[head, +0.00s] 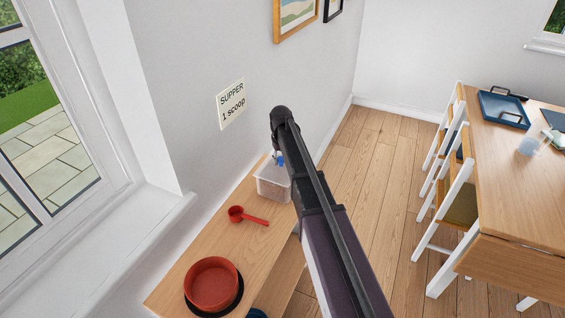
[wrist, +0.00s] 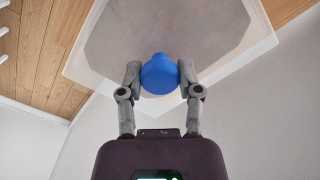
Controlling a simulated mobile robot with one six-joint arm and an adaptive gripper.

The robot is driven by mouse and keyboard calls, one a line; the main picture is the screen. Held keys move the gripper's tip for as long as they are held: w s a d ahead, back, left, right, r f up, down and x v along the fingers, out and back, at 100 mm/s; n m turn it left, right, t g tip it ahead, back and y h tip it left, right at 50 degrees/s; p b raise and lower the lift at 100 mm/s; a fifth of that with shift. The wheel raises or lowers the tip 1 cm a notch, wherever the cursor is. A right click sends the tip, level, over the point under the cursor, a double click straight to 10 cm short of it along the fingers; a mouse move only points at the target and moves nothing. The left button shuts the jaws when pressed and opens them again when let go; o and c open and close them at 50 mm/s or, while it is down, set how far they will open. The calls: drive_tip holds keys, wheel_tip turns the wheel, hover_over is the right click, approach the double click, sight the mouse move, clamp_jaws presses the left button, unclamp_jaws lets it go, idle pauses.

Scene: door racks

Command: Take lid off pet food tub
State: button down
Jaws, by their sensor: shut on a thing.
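The pet food tub (head: 273,190) is a clear, squarish container on the wooden bench by the wall in the head view, partly hidden by my arm. Its lid (wrist: 110,38) is pale and see-through, with a round blue knob (wrist: 160,75) at its middle. My gripper (wrist: 160,80) is shut on the knob, one finger on each side. In the head view a bit of the blue knob (head: 281,160) shows above the tub. I cannot tell whether the lid rests on the tub or is slightly raised.
A red scoop (head: 247,216) lies on the bench (head: 178,272) in front of the tub. A red bowl (head: 211,284) on a black mat stands at the near end. The wall is close behind. A table (head: 510,180) with chairs stands at right, across open floor.

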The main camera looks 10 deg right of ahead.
sight(281, 158)
drive_tip(key=shift+r, duration=0.1)
wheel_tip(281, 158, up, 3)
drive_tip(key=p, duration=0.3)
drive_tip(key=shift+r, duration=0.2)
drive_tip(key=s+a+p, duration=0.1)
drive_tip(key=s, duration=0.6)
drive_tip(key=s+a+r+p, duration=0.1)
drive_tip(key=s+a, duration=0.1)
drive_tip(key=s, duration=0.6)
drive_tip(key=shift+s+a+r, duration=0.2)
drive_tip(key=shift+s+a, duration=0.1)
